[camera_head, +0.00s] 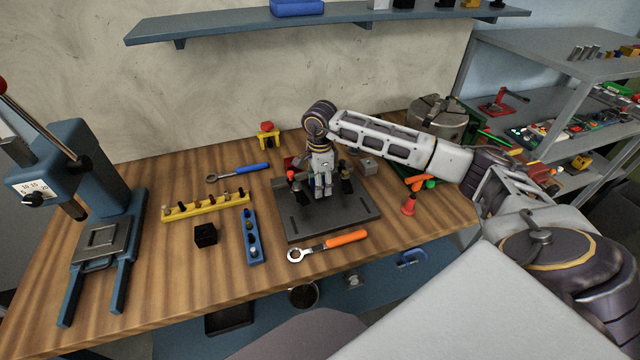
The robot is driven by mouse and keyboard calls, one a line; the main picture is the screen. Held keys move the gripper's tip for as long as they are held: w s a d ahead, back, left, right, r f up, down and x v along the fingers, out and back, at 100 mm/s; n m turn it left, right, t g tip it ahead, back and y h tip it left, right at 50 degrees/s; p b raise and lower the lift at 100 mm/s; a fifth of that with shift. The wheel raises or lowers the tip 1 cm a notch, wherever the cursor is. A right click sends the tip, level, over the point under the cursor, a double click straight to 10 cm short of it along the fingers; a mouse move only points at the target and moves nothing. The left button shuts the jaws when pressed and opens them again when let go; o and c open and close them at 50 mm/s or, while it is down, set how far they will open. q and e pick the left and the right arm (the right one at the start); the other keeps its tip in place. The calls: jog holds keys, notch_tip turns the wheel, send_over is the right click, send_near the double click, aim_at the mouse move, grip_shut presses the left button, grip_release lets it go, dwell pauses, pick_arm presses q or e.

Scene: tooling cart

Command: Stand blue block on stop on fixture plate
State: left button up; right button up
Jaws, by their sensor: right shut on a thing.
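The dark grey fixture plate (350,216) lies on the wooden bench at the middle. My right gripper (319,189) reaches in from the right and points down over the plate. It is shut on the blue block (313,184), of which only small blue parts show between the fingers. The gripper hides most of the block and the plate under it. I cannot pick out the stop, and cannot tell whether the block touches anything below. My left gripper is out of view.
A press (95,180) stands far left. A red cone (409,206) stands right of the plate.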

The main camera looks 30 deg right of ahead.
jog(key=shift+s+f, duration=0.1)
jog(key=shift+f, duration=0.05)
jog(key=o, duration=1.2)
jog(key=shift+o, duration=0.2)
jog(key=o, duration=0.4)
jog(key=shift+r, duration=0.25)
jog(key=shift+r+p, duration=1.45)
jog(key=shift+r, duration=1.4)
